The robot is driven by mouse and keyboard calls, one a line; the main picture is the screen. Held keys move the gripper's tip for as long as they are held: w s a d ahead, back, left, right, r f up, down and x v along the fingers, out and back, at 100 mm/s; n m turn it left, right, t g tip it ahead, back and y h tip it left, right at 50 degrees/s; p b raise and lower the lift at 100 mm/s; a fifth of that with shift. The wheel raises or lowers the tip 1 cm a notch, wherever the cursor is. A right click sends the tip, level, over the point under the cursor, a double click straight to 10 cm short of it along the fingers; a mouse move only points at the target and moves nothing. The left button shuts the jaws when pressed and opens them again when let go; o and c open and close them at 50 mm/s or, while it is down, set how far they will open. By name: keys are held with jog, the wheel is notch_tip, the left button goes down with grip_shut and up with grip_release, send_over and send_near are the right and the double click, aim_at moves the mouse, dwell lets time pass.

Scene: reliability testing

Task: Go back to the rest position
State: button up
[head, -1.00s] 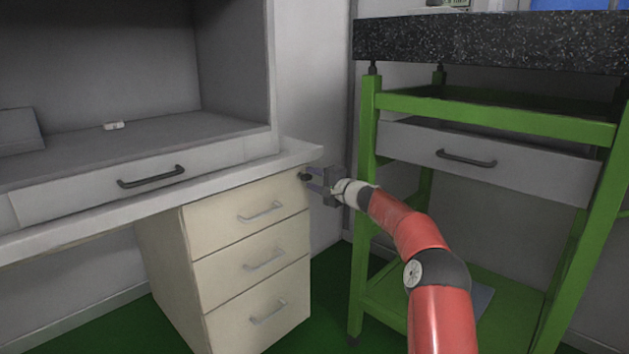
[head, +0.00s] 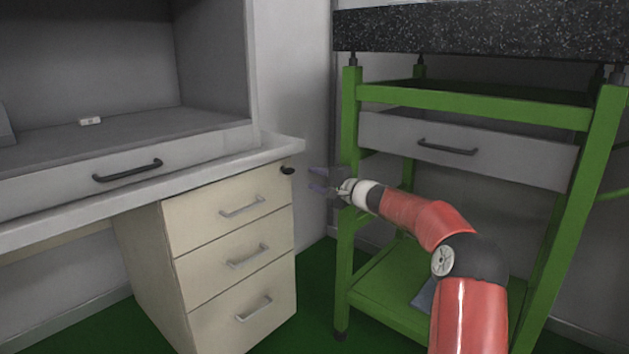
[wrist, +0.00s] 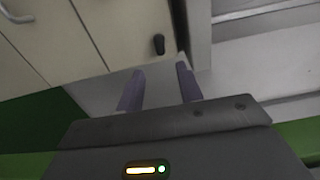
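My gripper (head: 322,181) is in the head view, between the cream drawer cabinet and the green-framed table. It points left and stands a little to the right of the cabinet's upper right corner. In the wrist view its two purple fingers (wrist: 160,88) are apart with nothing between them. A small dark knob (head: 288,170) is at the top right of the cabinet front, and it also shows in the wrist view (wrist: 159,44), ahead of the fingers and apart from them.
The cream drawer cabinet (head: 230,250) stands under a white worktop (head: 60,206); its drawers look shut. The green table frame (head: 347,250) with a grey drawer (head: 500,160) is close behind my arm. A small white object (head: 90,121) lies on the desk surface.

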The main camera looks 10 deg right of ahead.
jog(key=shift+a, duration=0.1)
jog(key=s+a+r+n+g+p, duration=0.25)
jog(key=s+a+n+g, duration=0.2)
jog(key=s+a, duration=0.5)
jog(key=s+a+r+n+g+h+p, duration=0.2)
jog(key=s+a+n+g+h, duration=0.3)
jog(key=s, duration=0.7)
jog(key=s+d+f+h+p, duration=0.1)
jog(key=s+d, duration=0.3)
jog(key=s, duration=1.2)
jog(key=s+d+f+n+h+p, duration=0.1)
jog(key=s+d+h+p, duration=0.3)
jog(key=s, duration=1.2)
jog(key=shift+d+f+h, duration=0.3)
jog(key=shift+d+f, duration=0.05)
jog(key=shift+f, duration=0.35)
jog(key=shift+n+t, duration=0.25)
jog(key=shift+c, duration=0.5)
